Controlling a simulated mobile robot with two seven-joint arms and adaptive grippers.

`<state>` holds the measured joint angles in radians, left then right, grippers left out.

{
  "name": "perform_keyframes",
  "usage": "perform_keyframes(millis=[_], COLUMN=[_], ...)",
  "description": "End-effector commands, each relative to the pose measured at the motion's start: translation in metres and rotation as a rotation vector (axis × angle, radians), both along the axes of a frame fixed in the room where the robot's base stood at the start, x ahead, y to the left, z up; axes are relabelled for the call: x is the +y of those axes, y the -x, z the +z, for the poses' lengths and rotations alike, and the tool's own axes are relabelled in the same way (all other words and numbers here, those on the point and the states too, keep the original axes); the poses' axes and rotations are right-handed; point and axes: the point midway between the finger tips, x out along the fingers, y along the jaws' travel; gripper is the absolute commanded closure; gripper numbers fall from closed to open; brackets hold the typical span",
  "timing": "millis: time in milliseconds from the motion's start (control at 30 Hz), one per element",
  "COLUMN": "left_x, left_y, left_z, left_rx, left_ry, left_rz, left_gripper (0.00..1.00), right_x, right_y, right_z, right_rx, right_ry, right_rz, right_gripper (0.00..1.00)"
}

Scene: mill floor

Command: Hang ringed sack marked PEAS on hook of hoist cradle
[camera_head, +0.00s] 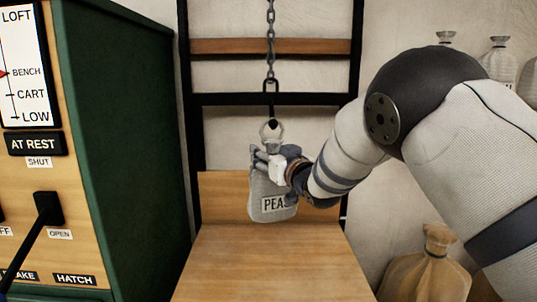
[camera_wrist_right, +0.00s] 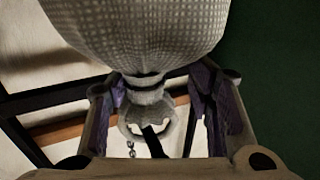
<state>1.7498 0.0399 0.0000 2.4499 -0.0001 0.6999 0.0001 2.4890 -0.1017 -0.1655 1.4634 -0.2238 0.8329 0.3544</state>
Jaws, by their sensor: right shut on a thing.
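The grey sack marked PEAS (camera_head: 265,205) hangs upright in front of the cradle's wooden back. My right gripper (camera_head: 272,160) is shut on it near its neck; the neck also shows between the fingers in the right wrist view (camera_wrist_right: 147,86). The sack's pale ring (camera_head: 264,131) stands above the neck, at the height of the black hook (camera_head: 272,88) on the chain. In the right wrist view the dark hook (camera_wrist_right: 154,143) crosses the ring's opening. I cannot tell whether the ring bears on the hook. My left gripper is not in view.
The cradle has a wooden seat (camera_head: 270,265) and a black frame (camera_head: 190,120). A green cabinet (camera_head: 120,150) with a lever (camera_head: 46,212), a LOFT-to-LOW scale and an AT REST sign stands left. A tan sack (camera_head: 425,270) is at lower right; several pale sacks stand at upper right.

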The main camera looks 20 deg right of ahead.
Motion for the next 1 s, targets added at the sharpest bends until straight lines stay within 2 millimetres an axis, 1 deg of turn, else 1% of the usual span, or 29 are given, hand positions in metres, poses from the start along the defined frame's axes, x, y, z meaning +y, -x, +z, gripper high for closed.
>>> perform_keyframes(millis=[33, 300, 333, 367, 400, 433, 667, 700, 767, 867, 1000], left_x=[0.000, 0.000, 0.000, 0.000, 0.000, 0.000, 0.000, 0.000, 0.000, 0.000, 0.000], left_y=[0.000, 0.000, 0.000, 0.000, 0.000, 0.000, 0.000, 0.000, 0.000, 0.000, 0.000], left_z=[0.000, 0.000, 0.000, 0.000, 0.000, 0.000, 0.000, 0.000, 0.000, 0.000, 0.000], left_rx=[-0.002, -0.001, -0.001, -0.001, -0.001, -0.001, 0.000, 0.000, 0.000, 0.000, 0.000], left_ry=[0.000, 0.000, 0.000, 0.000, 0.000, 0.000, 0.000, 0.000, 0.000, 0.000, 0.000], left_rz=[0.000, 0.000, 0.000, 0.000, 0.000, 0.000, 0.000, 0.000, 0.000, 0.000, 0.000], left_gripper=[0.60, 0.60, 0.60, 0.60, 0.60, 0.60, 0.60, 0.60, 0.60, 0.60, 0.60], right_x=[0.000, 0.000, 0.000, 0.000, 0.000, 0.000, 0.000, 0.000, -0.001, -0.003, -0.007], right_y=[0.000, 0.000, 0.000, 0.000, 0.000, 0.000, 0.000, 0.001, 0.003, 0.015, 0.042], right_z=[0.004, 0.003, 0.003, 0.003, 0.003, 0.003, 0.000, -0.004, -0.004, -0.003, -0.003], right_rx=[-0.008, -0.006, -0.006, -0.006, -0.005, -0.004, -0.001, 0.009, 0.009, 0.009, 0.007], right_ry=[0.000, 0.000, 0.000, 0.000, 0.000, 0.000, 0.001, 0.000, 0.000, 0.000, -0.001], right_rz=[0.001, 0.001, 0.001, 0.000, 0.000, 0.000, 0.000, -0.001, -0.001, -0.002, -0.003], right_gripper=[1.00, 1.00, 0.48, 0.41, 0.32, 0.28, 0.28, 0.28, 0.28, 0.28, 0.28])
